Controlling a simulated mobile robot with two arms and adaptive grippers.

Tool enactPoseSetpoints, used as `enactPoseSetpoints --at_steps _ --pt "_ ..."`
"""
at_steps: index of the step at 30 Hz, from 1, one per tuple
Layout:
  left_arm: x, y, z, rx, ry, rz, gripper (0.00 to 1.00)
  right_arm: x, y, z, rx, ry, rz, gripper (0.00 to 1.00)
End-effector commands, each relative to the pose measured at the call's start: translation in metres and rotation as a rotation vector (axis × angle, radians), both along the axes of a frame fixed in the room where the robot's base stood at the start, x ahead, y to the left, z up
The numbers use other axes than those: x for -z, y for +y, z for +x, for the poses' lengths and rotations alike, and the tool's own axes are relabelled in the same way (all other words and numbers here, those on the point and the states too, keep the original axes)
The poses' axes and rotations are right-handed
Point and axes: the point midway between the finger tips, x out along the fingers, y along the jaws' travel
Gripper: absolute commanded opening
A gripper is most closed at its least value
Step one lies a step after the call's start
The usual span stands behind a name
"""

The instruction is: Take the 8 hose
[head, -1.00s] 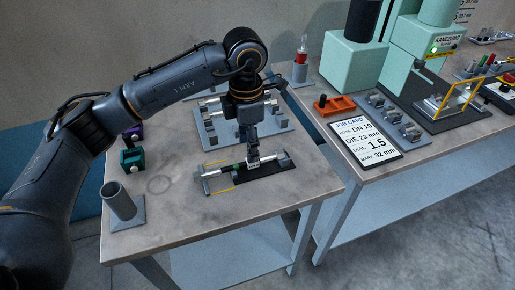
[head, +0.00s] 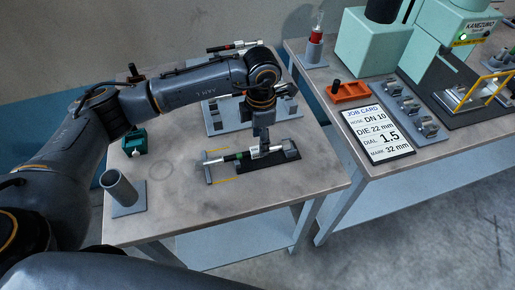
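A short hose piece (head: 238,156) with silvery ends and a green band lies in a black fixture (head: 282,161) at the front of the left table. My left gripper (head: 259,150) points down at the hose's right part, its fingers at or touching it. I cannot tell whether they are open or shut. A grey rack (head: 216,124) behind the gripper is partly hidden by the arm. No size mark is readable on either hose. My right gripper is out of view.
A grey tube holder (head: 121,188) and a teal block (head: 134,142) stand at left on the table. The right bench holds an orange tray (head: 349,91), a job card (head: 377,134) reading DN 10, grey die blocks (head: 411,106) and a pale green machine (head: 370,47).

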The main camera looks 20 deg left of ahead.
Motion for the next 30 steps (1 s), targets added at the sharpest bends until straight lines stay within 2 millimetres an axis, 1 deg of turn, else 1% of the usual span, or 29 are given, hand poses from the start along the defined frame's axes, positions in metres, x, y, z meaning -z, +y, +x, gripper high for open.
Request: enactPoseSetpoints --at_steps 1,3,6,9,12,18,20,21,23,24,26,30 --pt "0.003 0.002 0.0 -0.003 0.004 0.001 0.52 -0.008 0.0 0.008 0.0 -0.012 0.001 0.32" --pt "0.012 0.006 0.0 -0.004 0.007 0.003 0.52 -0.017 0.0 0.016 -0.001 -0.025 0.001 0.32" --pt "0.028 0.009 0.001 -0.003 0.006 0.002 0.52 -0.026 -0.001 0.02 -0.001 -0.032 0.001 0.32" --pt "0.041 0.009 0.001 -0.001 0.004 0.001 0.52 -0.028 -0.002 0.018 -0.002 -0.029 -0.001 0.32" --pt "0.047 0.009 0.002 -0.001 0.002 0.001 0.52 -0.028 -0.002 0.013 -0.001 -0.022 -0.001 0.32" --pt "0.048 0.009 0.002 -0.001 0.001 0.0 0.52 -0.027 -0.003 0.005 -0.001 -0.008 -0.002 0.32" --pt "0.048 0.009 0.002 -0.001 0.001 0.0 0.4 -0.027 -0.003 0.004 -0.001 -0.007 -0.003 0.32" --pt "0.048 0.009 0.002 -0.001 0.001 0.0 0.32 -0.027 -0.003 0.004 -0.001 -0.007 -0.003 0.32" --pt "0.048 0.009 0.002 -0.001 0.001 0.0 0.2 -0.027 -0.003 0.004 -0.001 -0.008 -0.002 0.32" --pt "0.048 0.009 0.002 -0.001 0.001 0.0 0.12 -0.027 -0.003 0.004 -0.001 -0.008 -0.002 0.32" --pt "0.048 0.009 0.002 -0.001 0.001 0.0 0.0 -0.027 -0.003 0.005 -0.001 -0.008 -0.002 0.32" --pt "0.047 0.008 0.003 -0.001 0.0 0.0 0.0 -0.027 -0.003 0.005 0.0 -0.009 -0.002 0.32"
